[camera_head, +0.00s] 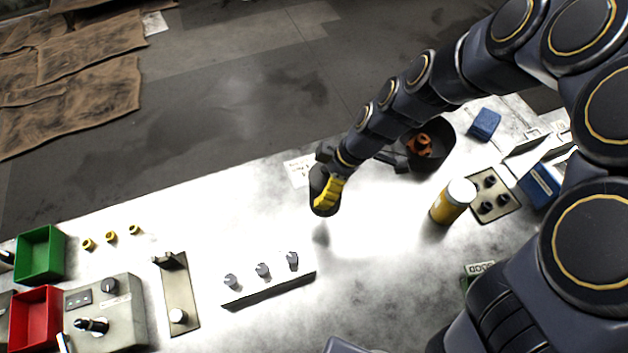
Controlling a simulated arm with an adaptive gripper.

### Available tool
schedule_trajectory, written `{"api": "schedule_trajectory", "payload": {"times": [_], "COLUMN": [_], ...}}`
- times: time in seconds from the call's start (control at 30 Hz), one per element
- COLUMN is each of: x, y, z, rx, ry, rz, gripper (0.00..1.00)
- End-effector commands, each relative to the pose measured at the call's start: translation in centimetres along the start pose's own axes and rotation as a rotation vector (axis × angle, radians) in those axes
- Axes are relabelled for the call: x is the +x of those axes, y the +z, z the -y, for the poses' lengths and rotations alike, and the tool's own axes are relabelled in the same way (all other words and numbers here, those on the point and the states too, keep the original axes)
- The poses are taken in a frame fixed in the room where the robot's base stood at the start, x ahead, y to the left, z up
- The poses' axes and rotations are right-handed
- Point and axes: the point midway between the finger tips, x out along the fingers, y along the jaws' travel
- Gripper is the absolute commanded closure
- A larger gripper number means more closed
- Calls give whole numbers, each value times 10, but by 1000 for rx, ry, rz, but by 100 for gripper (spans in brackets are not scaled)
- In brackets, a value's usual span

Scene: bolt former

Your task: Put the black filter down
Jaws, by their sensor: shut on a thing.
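My gripper (328,178) is at the end of the arm, above the middle of the white table, and is shut on a dark rounded thing, which I take to be the black filter (316,201). A yellow ribbed part shows right beside the dark thing. The arm and the small size hide how the fingers sit on it. A faint shadow lies on the table below, so the filter appears held a little above the surface.
Below the gripper is a rack (270,285) with several grey pieces. A black bowl (447,148) with an orange part, a yellow white-capped bottle (449,206) and a blue block (484,124) stand right. Green (40,255) and red (35,318) bins stand left. Table around the gripper is clear.

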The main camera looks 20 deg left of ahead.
Motion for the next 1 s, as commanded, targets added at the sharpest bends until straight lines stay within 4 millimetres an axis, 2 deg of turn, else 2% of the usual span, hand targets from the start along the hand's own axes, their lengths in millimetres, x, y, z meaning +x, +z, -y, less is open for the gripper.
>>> {"api": "schedule_trajectory", "payload": {"times": [0.03, 0.2, 0.37, 0.63, 0.83, 1.0], "x": [8, 36, 54, 68, 94, 94], "y": [-2, 3, 6, 8, 19, 20], "z": [-11, -31, -46, -55, -55, -56], "rx": [-2, 1, 0, 1, 1, -1], "ry": [-2, -2, 1, -1, -2, 2], "rz": [2, 1, 0, 1, 2, 0], "gripper": [66, 66, 66, 66, 66, 66]}}
